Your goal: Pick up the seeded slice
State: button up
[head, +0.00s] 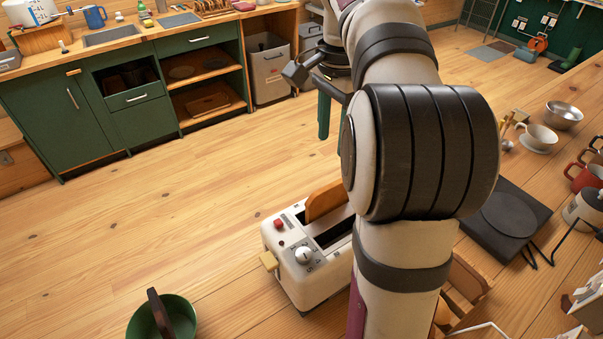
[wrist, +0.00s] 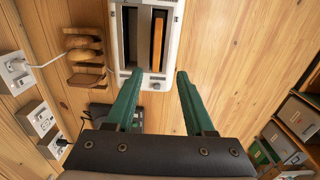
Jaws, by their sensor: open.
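A browned bread slice (head: 326,200) stands on edge in one slot of a white toaster (head: 300,287). The toaster (wrist: 173,62) and the slice (wrist: 158,40) also show in the wrist view, with the other slot looking empty. No seeds can be made out on this slice. A wooden rack (wrist: 86,80) beside the toaster holds several brown slices (wrist: 82,42); I cannot tell whether one is seeded. My gripper (wrist: 158,74) is open and empty, its green fingers apart below the toaster in the wrist view. In the head view my arm hides part of the toaster and rack.
A green bucket (head: 178,320) with a dark handle is left of the toaster. A dark flat plate (head: 507,215), a cup (head: 537,138), a metal bowl (head: 563,115) and red mugs (head: 586,178) are on the right. Wall sockets (wrist: 38,118) are left in the wrist view.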

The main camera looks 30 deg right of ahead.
aim_at(331, 186)
jog(key=f, duration=1.4)
jog(key=shift+s+a+f, duration=0.1)
jog(key=shift+s+f, duration=0.1)
jog(key=shift+s, duration=0.15)
grip_shut()
